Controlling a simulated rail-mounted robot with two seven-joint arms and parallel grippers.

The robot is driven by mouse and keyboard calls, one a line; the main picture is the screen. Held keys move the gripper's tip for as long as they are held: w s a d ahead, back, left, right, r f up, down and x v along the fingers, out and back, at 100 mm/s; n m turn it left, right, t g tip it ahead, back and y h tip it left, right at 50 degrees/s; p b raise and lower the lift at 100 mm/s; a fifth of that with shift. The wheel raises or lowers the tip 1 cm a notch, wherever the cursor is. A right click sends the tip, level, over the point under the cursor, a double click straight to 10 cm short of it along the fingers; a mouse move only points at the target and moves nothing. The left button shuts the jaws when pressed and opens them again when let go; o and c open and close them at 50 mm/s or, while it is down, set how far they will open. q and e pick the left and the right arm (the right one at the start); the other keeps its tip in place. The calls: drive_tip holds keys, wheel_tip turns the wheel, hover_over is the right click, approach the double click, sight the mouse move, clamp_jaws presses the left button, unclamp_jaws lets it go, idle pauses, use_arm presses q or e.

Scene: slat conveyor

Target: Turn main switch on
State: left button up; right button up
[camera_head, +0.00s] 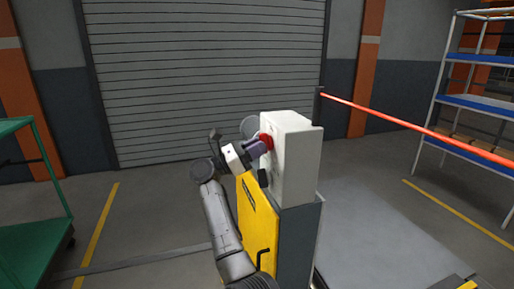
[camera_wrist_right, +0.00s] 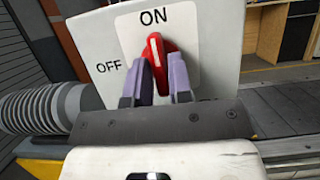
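The main switch is a red handle (camera_wrist_right: 157,62) on a white panel (camera_wrist_right: 215,40) marked ON at the top and OFF at the left. The handle stands nearly upright, pointing towards ON. My right gripper (camera_wrist_right: 160,82) has its two purple fingers on either side of the handle, close against it, and they hide part of it. In the head view, the red switch (camera_head: 266,143) is on the left side of a white box (camera_head: 295,150), with my right gripper (camera_head: 255,148) at it. My left gripper is not in view.
The white box sits on a grey pedestal with a yellow panel (camera_head: 256,222). A red-orange bar (camera_head: 420,128) extends right from behind it. A green cart (camera_head: 35,245) stands at the left and shelving (camera_head: 480,105) at the right. Floor between cart and pedestal is clear.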

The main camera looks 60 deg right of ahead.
drive_tip(key=o, duration=0.3)
drive_tip(key=p+v, duration=0.4)
drive_tip(key=v, duration=1)
idle(0.6)
